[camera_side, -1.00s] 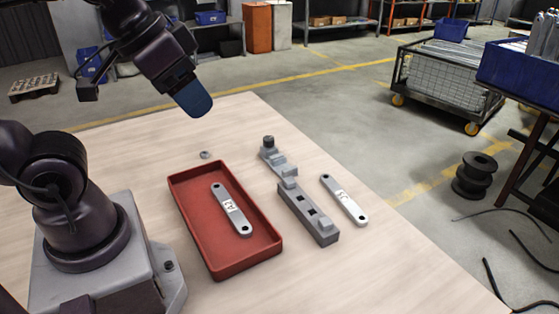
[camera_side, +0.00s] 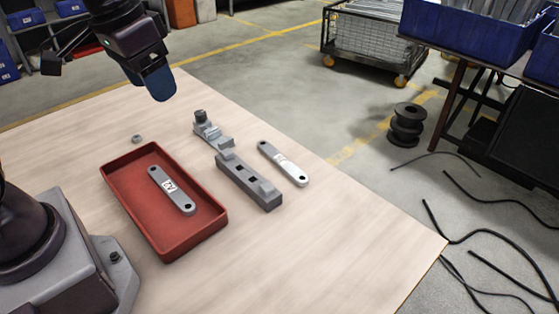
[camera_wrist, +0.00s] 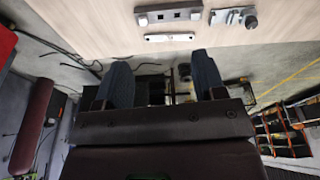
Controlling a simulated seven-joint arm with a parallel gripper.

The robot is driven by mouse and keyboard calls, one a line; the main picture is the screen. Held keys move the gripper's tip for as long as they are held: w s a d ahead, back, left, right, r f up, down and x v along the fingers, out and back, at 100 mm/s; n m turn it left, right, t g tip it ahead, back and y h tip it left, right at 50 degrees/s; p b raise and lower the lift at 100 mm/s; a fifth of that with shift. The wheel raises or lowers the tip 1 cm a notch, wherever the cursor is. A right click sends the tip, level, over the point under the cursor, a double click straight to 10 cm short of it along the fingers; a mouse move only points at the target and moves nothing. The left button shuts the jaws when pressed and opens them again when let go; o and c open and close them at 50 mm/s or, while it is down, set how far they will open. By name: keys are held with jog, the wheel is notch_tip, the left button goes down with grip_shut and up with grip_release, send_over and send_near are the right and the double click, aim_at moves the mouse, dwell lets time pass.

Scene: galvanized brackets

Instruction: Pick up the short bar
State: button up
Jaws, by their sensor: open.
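Two flat metal bars with a hole near each end and a white label show in the side view. One bar (camera_side: 180,199) lies in a red tray (camera_side: 219,222); the other bar (camera_side: 271,152) lies on the table right of a grey fixture (camera_side: 258,191). They look close in length; I cannot tell which is shorter, and the labels are too small to read. My gripper (camera_side: 158,86) is above the table's far left part, apart from both bars. In the wrist view my gripper (camera_wrist: 162,78) has its blue fingers apart and empty, with a pale bar (camera_wrist: 170,37) beyond.
A grey piece with a dark post (camera_side: 205,125) stands behind the fixture. A small nut (camera_side: 136,139) lies behind the tray. The table's front right (camera_side: 350,240) is clear. A wire cart, a shelf with blue bins and a black spool stand beyond the table.

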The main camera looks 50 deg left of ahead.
jog(key=w+a+f+n+g, duration=0.2)
jog(key=w+f+n, duration=0.3)
jog(key=w, duration=0.7)
jog(key=n, duration=1.1)
send_over(272, 152)
jog(key=shift+g, duration=0.3)
jog(key=f, duration=2.1)
jog(key=shift+w+f, duration=0.2)
jog(key=shift+w, duration=0.15)
jog(key=f, duration=0.5)
jog(key=shift+s+f, duration=0.1)
jog(key=shift+s, duration=0.15)
jog(key=c, duration=1.1)
jog(key=shift+c, duration=0.2)
